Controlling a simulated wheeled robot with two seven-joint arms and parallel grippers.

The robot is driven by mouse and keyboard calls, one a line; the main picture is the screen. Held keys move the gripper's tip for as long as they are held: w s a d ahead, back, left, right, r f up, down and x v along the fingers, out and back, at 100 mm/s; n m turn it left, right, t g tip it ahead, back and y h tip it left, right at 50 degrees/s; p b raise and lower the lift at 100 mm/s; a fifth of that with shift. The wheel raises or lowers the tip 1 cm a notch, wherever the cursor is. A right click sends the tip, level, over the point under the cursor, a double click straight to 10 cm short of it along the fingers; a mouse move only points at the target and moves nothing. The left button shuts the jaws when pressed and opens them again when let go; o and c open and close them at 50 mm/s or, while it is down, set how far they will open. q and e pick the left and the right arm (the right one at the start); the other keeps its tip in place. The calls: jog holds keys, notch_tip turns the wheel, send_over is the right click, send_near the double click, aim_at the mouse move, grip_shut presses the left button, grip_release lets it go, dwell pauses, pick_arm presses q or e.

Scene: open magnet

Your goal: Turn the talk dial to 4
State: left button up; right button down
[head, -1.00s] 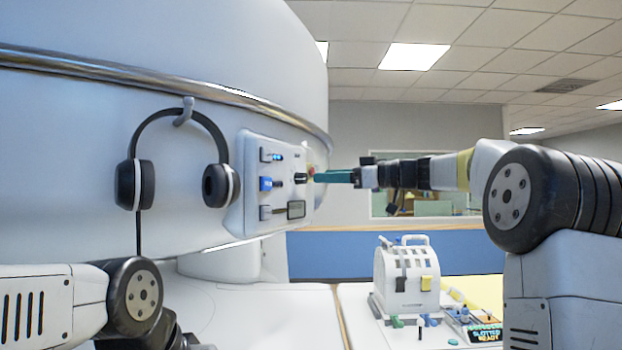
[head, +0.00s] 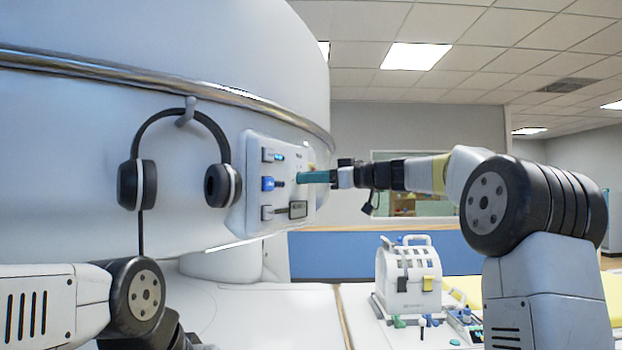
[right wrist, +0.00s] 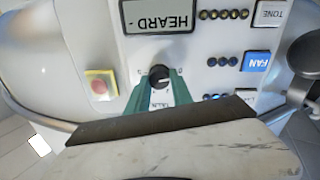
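The talk dial (right wrist: 159,76) is a small black round knob with a white mark, on the white panel in the right wrist view. The label below it is partly covered. My right gripper (right wrist: 160,83) has two green fingers, one on each side of the dial. They are apart, and a narrow gap seems to show beside the knob; contact is unclear. In the head view the right gripper (head: 300,177) reaches the panel (head: 252,185) from the right and hides the dial. My left arm shows at lower left, but its gripper is out of view.
A display (right wrist: 160,14) reading "HEARD" sits near the dial, with a red button on yellow (right wrist: 100,86) to one side and a blue FAN switch (right wrist: 256,61) to the other. Headphones (head: 135,185) hang left of the panel. A white slotted box (head: 408,280) stands below right.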

jog(key=shift+m, duration=0.4)
jog(key=shift+w+d+f+m+g, duration=0.1)
jog(key=shift+m+g, duration=0.1)
jog(key=shift+m, duration=4.85)
jog(key=shift+w+f+m+g, duration=0.1)
jog(key=shift+f+m+g, duration=0.1)
jog(key=shift+m, duration=4.8)
jog(key=shift+d+f+m+g, duration=0.1)
jog(key=shift+m+g, duration=0.1)
jog(key=shift+m, duration=4.85)
jog(key=c, duration=1.1)
grip_release()
jog(key=shift+r, duration=0.1)
